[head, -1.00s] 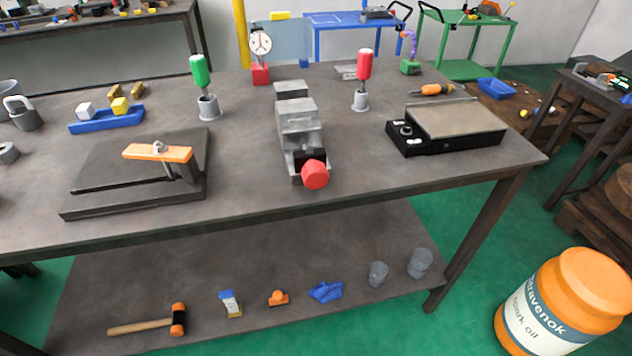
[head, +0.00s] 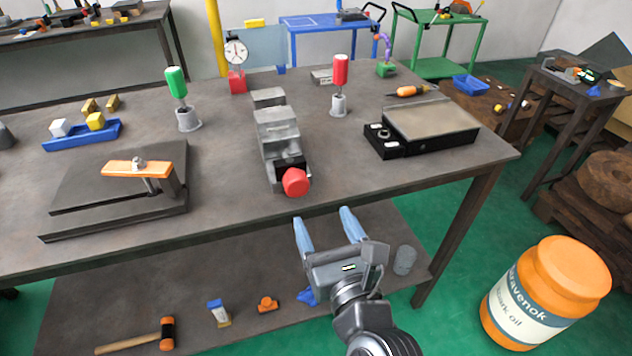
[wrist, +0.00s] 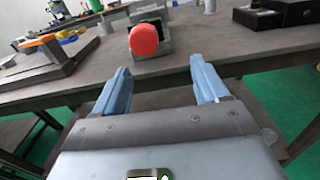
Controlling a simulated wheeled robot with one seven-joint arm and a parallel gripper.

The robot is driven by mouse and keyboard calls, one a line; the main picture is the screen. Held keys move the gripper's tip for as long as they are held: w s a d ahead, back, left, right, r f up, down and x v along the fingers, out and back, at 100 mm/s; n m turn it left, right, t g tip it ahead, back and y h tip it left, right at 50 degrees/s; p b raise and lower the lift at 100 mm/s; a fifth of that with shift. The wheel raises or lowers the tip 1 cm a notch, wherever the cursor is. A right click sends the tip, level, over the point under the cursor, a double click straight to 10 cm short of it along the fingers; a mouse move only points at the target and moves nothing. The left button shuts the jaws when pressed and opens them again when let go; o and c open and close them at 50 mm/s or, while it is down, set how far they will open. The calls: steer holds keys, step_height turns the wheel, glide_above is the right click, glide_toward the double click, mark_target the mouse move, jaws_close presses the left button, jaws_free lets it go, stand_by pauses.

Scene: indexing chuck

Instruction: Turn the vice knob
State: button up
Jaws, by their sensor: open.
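The grey metal vice (head: 277,135) stands on the workbench near its front edge. Its red knob (head: 295,182) faces me at the vice's front end. The knob also shows in the wrist view (wrist: 144,39), above and a little left of the middle between the fingers. My gripper (head: 324,214) is open and empty, with two blue fingers. It is in front of the bench edge, below and slightly right of the knob, and does not touch it. The fingers also show in the wrist view (wrist: 160,80).
A dark plate with an orange clamp (head: 137,168) lies left of the vice. A black block with a flat plate (head: 430,120) lies right of it. A red-handled tool (head: 340,72) stands in a grey holder behind. The bench's front edge (head: 400,185) is close to my gripper.

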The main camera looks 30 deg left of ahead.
mark_target(299, 189)
steer(key=shift+m+y, duration=0.3)
steer(key=shift+m, duration=0.2)
steer(key=shift+s+a+r+b+x, duration=0.2)
steer(key=shift+s+b+x, duration=0.1)
steer(key=shift+x, duration=1.35)
steer(key=shift+s+a+r+b+x, duration=0.1)
steer(key=shift+s+a+b+x, duration=0.15)
steer(key=shift+x, duration=1.35)
steer(key=shift+s+a+r+b+x, duration=0.2)
steer(key=shift+b+x, duration=0.1)
steer(key=shift+x, duration=1.35)
steer(key=shift+d, duration=0.1)
steer(key=shift+c, duration=0.3)
steer(key=c, duration=1)
steer(key=shift+o, duration=0.2)
steer(key=shift+n+p, duration=0.3)
steer(key=shift+n, duration=0.1)
